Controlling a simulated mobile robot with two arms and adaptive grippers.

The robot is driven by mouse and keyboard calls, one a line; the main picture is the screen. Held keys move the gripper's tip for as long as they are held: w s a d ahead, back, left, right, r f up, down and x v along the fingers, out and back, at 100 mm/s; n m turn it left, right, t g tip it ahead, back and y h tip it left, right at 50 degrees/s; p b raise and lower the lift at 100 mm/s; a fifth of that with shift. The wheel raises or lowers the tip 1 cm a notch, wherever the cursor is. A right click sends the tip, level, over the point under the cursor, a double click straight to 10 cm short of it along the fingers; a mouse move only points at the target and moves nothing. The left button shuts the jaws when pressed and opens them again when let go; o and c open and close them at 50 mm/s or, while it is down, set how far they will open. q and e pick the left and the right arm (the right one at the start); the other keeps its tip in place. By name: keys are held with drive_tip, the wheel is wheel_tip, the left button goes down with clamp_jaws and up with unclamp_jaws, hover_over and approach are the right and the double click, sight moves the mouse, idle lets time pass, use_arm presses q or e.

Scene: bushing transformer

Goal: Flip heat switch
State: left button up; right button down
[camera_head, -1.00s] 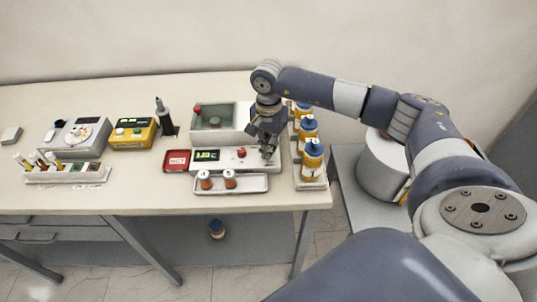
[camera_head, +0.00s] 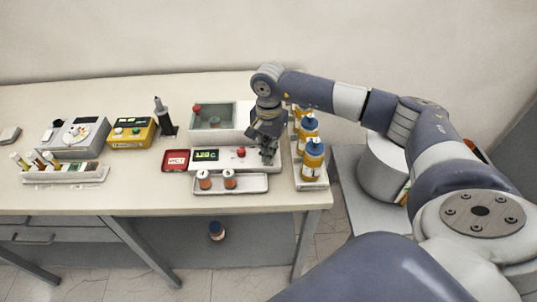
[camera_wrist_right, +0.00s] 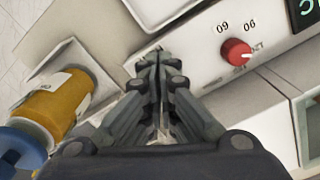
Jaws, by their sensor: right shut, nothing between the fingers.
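A white heating device (camera_head: 228,162) stands on the table, with a lit green display (camera_head: 206,155) and a red knob (camera_head: 241,152) on its front panel. My right gripper (camera_head: 267,158) is shut at the right end of that panel, with nothing seen between its fingers. In the right wrist view, the closed fingertips (camera_wrist_right: 147,58) are at the panel (camera_wrist_right: 195,62), to the left of the red knob (camera_wrist_right: 236,52). I cannot tell whether they touch it. No heat switch is visible; the fingers cover part of the panel. My left gripper is not in view.
Several yellow bottles with blue caps (camera_head: 312,160) stand close to the right of my gripper; one shows in the wrist view (camera_wrist_right: 55,105). A tray (camera_head: 258,184) with two small vials lies in front of the device. A red-framed sign (camera_head: 176,160) is to its left.

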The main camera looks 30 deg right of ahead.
drive_tip(key=shift+s+f, duration=0.1)
drive_tip(key=shift+f, duration=0.2)
drive_tip(key=shift+r, duration=0.15)
drive_tip(key=shift+r+p, duration=0.4)
drive_tip(key=shift+r, duration=0.5)
drive_tip(key=shift+r+p, duration=1.2)
drive_tip(key=shift+r, duration=1.3)
